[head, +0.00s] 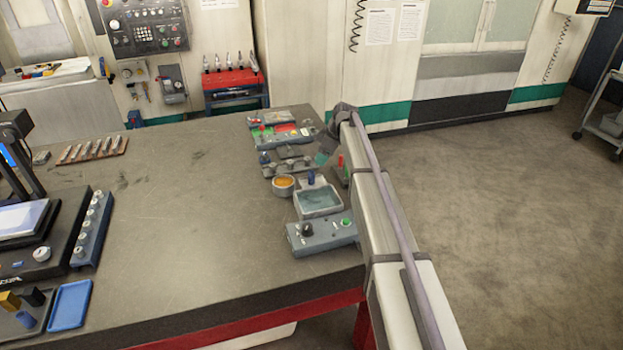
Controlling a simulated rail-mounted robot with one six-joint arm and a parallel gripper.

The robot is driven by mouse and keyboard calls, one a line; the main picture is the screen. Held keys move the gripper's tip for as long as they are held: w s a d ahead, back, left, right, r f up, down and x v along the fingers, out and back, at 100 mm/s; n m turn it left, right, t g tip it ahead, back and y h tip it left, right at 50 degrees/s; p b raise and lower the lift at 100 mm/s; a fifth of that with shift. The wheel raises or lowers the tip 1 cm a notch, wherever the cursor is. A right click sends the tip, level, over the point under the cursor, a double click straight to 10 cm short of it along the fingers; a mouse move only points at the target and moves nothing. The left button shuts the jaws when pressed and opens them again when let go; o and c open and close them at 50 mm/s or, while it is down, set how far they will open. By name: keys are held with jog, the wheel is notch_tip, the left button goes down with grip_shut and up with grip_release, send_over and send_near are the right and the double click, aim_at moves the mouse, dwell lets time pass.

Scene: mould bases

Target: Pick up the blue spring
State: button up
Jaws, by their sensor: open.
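A small dark blue upright piece (311,178) stands at the back edge of the grey tray on the right side of the bench; it may be the blue spring, but its coils are too small to make out. Another small blue piece (265,157) stands farther back to the left, beside a grey holder. My gripper (321,159) hangs from the end of my arm over the bench's right edge, just behind and right of the first blue piece. It is open, and its fingers are small and partly hidden. I cannot tell whether it touches anything.
A grey tray (319,212), a round cup with orange content (283,181) and a grey control box (338,238) stand close together in front. A red upright piece (341,161) is near my arm. The middle of the bench (190,210) is clear.

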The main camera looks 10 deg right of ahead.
aim_at(312, 176)
jog(key=b+x, duration=1)
jog(key=x, duration=0.1)
jog(key=shift+s+d+f, duration=0.1)
jog(key=shift+s+f, duration=0.1)
jog(key=shift+r, duration=0.3)
jog(key=c, duration=1)
